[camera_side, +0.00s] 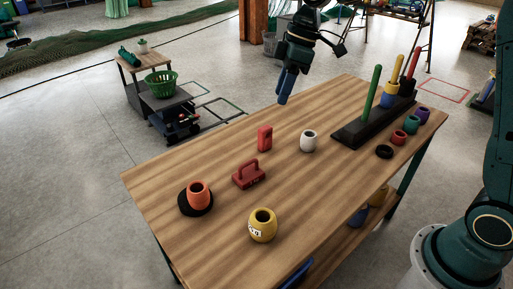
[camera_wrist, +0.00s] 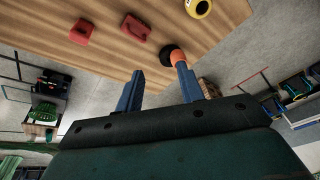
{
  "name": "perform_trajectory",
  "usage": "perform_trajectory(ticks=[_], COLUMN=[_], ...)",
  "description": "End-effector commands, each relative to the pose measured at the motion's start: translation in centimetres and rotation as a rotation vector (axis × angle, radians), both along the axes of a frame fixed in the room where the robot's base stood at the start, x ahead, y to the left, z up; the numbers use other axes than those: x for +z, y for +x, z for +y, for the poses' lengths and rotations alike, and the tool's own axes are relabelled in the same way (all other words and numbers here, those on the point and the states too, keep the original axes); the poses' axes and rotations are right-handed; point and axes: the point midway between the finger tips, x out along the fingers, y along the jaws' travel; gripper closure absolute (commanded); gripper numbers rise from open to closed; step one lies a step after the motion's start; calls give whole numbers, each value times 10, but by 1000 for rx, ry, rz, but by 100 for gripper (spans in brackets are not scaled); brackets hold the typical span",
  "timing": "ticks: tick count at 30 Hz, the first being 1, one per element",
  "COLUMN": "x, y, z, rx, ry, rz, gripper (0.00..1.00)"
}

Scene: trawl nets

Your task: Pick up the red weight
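My gripper (camera_side: 283,101) hangs above the table's far edge, clear of both. In the wrist view its blue fingers (camera_wrist: 160,68) are apart with nothing held between them.
An orange ring (camera_side: 198,193) on a black disc, a yellow ring (camera_side: 263,225) and a white ring (camera_side: 308,141) stand around the red things. A dark rack (camera_side: 350,135) with colored pegs stands at right, with several small rings beside it. Bare wood lies between.

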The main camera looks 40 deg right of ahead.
Motion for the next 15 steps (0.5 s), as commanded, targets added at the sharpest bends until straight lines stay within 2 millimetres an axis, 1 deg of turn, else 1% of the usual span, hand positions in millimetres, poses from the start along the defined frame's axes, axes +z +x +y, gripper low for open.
perform_trajectory(ticks=[1,6,11,15], x=[-9,-37,-67,-95], y=[10,37,60,77], z=[0,1,1,1], rx=[29,139,241,330], ry=[4,22,41,61], rz=[10,28,45,56], gripper=[62,62,62,62])
